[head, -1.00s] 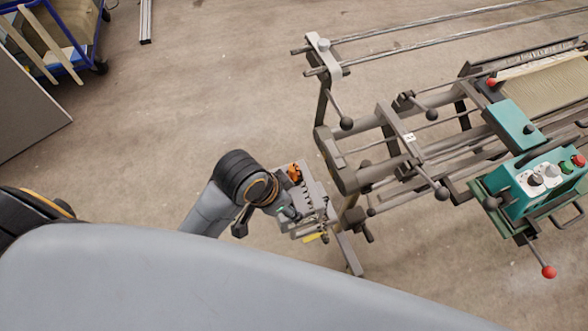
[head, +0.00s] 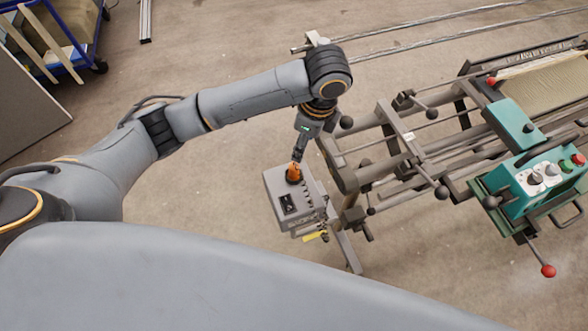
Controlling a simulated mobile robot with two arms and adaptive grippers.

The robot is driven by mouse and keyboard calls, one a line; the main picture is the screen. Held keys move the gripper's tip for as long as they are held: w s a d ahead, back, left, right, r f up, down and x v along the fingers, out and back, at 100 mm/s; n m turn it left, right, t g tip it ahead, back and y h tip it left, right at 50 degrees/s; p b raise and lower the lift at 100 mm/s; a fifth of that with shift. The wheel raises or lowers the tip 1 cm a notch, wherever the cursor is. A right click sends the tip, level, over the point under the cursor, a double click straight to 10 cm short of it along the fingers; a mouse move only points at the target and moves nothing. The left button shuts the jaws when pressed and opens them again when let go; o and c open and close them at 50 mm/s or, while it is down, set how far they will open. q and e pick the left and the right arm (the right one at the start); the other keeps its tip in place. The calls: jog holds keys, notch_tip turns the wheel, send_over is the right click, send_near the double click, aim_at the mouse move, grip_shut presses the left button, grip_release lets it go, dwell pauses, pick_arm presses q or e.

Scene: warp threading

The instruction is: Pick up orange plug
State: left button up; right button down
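The orange plug (head: 294,173) stands on the top of a grey box (head: 273,187), near its upper right edge, in the head view. My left gripper (head: 298,156) reaches in from above, with its fingertips at the upper end of the plug. The fingers look close together, but they are too small to tell whether they are shut on the plug or just touching it. The plug seems to be still at the box. My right gripper is not in view.
A dark socket panel (head: 289,204) and a row of small fittings lie on the box. A metal loom frame (head: 345,178) stands close on its right, with a teal control unit (head: 537,184) farther right. The floor left of the box is clear.

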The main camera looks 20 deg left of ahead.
aim_at(294, 165)
pick_arm(q)
jog(key=f, duration=0.2)
jog(key=a+f, duration=0.1)
jog(key=f, duration=0.4)
jog(key=shift+a+f+p, duration=0.15)
jog(key=shift+f+p, duration=0.2)
jog(key=shift+p, duration=0.05)
jog(key=f, duration=0.2)
jog(key=a+f+p, duration=0.1)
jog(key=f, duration=0.1)
jog(key=shift+w, duration=0.1)
jog(key=shift+a+f, duration=0.15)
jog(key=shift+f, duration=0.45)
grip_shut()
